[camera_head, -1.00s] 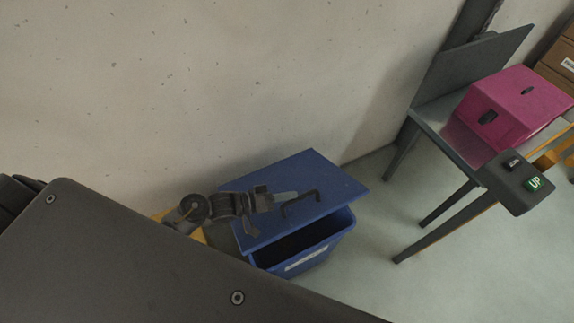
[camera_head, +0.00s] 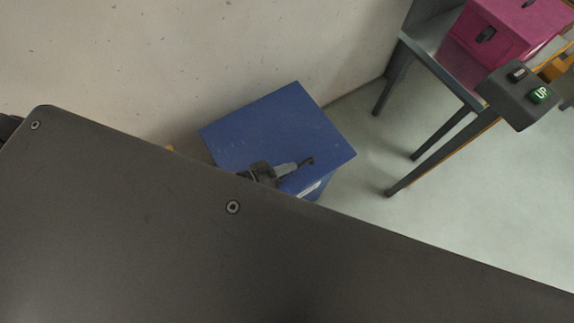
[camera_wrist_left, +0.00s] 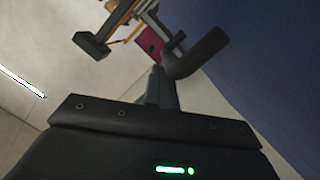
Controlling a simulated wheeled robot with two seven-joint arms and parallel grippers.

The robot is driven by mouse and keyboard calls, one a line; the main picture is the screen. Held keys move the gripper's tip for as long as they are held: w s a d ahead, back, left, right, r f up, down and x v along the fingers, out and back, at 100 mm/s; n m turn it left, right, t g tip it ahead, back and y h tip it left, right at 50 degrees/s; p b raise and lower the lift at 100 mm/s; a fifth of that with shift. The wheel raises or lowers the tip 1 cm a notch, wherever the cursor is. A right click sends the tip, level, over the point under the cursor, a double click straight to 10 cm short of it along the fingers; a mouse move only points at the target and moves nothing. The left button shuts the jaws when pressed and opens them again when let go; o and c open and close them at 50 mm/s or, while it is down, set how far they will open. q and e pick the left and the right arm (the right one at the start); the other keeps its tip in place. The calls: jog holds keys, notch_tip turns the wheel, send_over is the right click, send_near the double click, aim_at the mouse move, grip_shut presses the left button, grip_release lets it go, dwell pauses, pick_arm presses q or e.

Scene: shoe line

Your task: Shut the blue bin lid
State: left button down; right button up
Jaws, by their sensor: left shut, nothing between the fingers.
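The blue bin lid (camera_head: 262,122) lies over the blue bin in the head view, and no dark opening shows at its front edge. Only a small part of the bin's wall (camera_head: 323,184) with a white label is visible below the lid; the rest is hidden. My left gripper (camera_head: 296,166) is shut and empty at the lid's front part, its tip low over the blue surface. Whether it touches the lid I cannot tell. In the left wrist view the blue lid surface (camera_wrist_left: 255,45) fills the right side, close to the gripper. My right gripper is not in view.
A wall stands behind the bin. To the right is a grey table (camera_head: 432,55) with a magenta box (camera_head: 510,28) on it, and a dark button box marked UP (camera_head: 520,95). Clear floor lies right of the bin. A dark panel hides the lower view.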

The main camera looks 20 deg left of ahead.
pick_arm(q)
jog(key=shift+s+d+f+g, duration=0.1)
jog(key=shift+s+f+g, duration=0.25)
jog(key=shift+f, duration=0.15)
notch_tip(320, 180, up, 5)
jog(key=p, duration=0.5)
jog(key=b+v, duration=0.2)
jog(key=v, duration=0.7)
jog(key=shift+a+r, duration=0.2)
jog(key=shift+a, duration=0.2)
jog(key=shift+s+d, duration=0.1)
jog(key=shift+s, duration=0.1)
